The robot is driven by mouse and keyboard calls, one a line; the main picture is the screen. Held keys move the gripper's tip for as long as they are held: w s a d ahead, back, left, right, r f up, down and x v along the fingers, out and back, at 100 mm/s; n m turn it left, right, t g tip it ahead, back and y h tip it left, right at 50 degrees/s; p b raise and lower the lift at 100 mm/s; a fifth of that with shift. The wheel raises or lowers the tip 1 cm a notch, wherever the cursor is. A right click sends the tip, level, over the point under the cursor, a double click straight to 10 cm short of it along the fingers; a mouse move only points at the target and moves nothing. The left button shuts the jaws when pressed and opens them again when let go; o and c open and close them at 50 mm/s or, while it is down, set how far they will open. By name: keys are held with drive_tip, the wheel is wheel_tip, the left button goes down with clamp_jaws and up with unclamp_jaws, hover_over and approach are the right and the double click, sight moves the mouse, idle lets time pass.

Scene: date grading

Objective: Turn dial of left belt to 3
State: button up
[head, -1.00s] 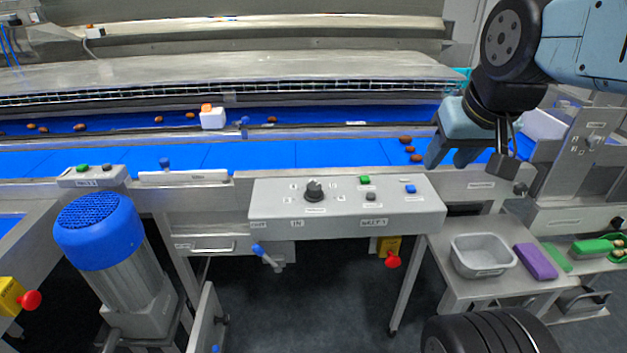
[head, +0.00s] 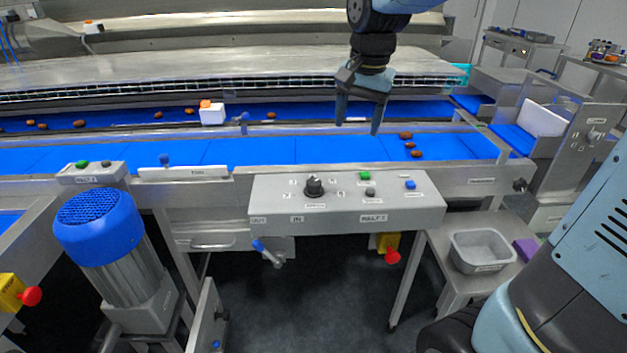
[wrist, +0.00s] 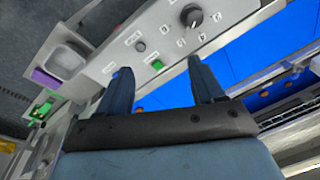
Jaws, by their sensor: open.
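A black rotary dial (head: 314,187) sits on the sloping grey control box (head: 270,205) in front of the blue belt. Small numbers ring it, too small to read in the head view. The dial also shows in the wrist view (wrist: 192,16), beyond the right fingertip; its setting is unclear. My gripper (head: 358,127) is open and empty, pointing down above the blue belt, behind and to the right of the dial. In the wrist view its two fingers (wrist: 160,68) are spread, apart from the dial. A second dial (head: 593,133) is on the upright panel at the right.
A green button (head: 364,176), a blue button (head: 409,184) and a dark button (head: 370,192) sit right of the dial. A blue-handled lever (head: 267,252) and a red knob (head: 392,257) are below the box. Several dates (head: 411,147) lie on the belt. A grey tub (head: 482,252) stands right.

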sight(313, 181)
drive_tip(key=w+a+f+m+g, duration=0.25)
drive_tip(key=w+a+f, duration=0.35)
drive_tip(key=a, duration=0.3)
drive_tip(key=shift+t+h, duration=0.3)
drive_tip(key=shift+t, duration=0.05)
drive_tip(key=f, duration=1.3)
drive_tip(key=shift+w+d+f, duration=0.1)
drive_tip(key=shift+d+f, duration=0.05)
drive_tip(key=shift+d, duration=0.05)
drive_tip(key=c, duration=1.1)
drive_tip(key=shift+o, duration=0.2)
